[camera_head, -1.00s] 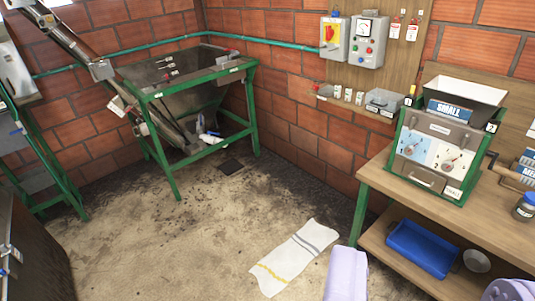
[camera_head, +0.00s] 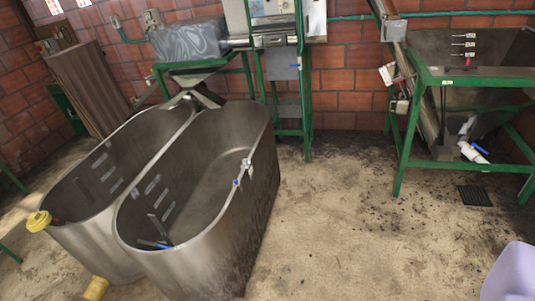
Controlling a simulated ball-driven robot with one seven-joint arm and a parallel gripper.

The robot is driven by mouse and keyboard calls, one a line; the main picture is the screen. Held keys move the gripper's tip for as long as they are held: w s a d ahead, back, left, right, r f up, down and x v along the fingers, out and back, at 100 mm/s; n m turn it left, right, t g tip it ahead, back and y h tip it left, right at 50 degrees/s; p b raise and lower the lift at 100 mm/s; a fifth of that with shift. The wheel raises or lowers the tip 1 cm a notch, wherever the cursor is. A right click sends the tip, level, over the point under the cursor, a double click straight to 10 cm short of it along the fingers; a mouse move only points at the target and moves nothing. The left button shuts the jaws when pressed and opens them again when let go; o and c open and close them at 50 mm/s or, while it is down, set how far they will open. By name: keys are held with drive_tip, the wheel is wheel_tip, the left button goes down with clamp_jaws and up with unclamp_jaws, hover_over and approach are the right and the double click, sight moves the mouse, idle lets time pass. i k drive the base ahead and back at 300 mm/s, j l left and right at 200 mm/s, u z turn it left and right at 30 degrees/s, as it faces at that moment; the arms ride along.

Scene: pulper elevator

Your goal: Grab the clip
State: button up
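A small metal fitting with a blue tip (camera_head: 243,172) sits on the right rim of the nearer metal tub (camera_head: 262,218); it may be the clip, but it is too small to be sure. Several small pale and red pieces (camera_head: 463,47) are on the inner wall of the green-framed hopper (camera_head: 480,76) at the right; I cannot tell if any is a clip. A pale lavender part of my gripper (camera_head: 513,274) shows at the lower right corner, far from both. Its fingertips are not both in view, so I cannot tell its opening, and I see nothing held.
A second metal tub (camera_head: 85,190) stands left of the nearer one, with a yellow fitting (camera_head: 38,221) at its front. A green-framed machine (camera_head: 280,60) stands behind. A floor drain (camera_head: 474,196) lies at the right. The floor between tubs and hopper is clear.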

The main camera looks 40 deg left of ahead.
sight(236, 183)
drive_tip(key=i+j+u, duration=0.1)
drive_tip(key=i+u, duration=0.3)
drive_tip(key=i, duration=0.15)
drive_tip(key=i+u, duration=0.35)
drive_tip(key=i, duration=0.25)
drive_tip(key=i+u, duration=0.3)
drive_tip(key=i, duration=0.3)
drive_tip(key=i+l+u, duration=0.3)
drive_tip(key=i, duration=0.3)
drive_tip(key=i+u, duration=0.65)
drive_tip(key=u, duration=0.2)
drive_tip(key=i+l+u, duration=0.2)
drive_tip(key=i+u, duration=0.2)
drive_tip(key=k, duration=0.05)
